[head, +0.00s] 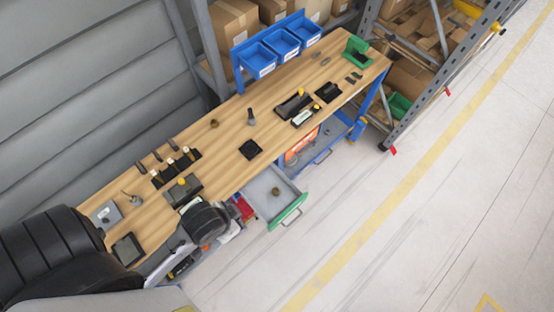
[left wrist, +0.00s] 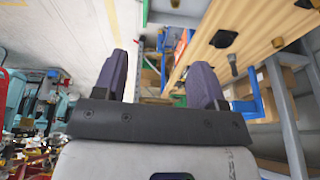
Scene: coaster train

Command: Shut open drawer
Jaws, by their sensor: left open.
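The open drawer (head: 262,190) sticks out from under the front edge of the workbench in the head view. It has a grey inside, a green front with a handle (head: 289,212), and a small dark round item (head: 275,191) in it. In the left wrist view, a green strip (left wrist: 145,12), likely the drawer front, shows at the top beyond the fingers. My left gripper (left wrist: 159,75) is open and empty, its two dark fingers wide apart. In the head view my arm reaches the bench front left of the drawer and its fingers cannot be made out. My right gripper is not seen.
The wooden workbench (head: 225,160) carries several dark trays and small tools. Blue bins (head: 280,45) stand at its back. A blue lower shelf (head: 325,145) is right of the drawer. Metal racking (head: 415,110) stands farther right. The floor (head: 360,250) before the drawer is clear.

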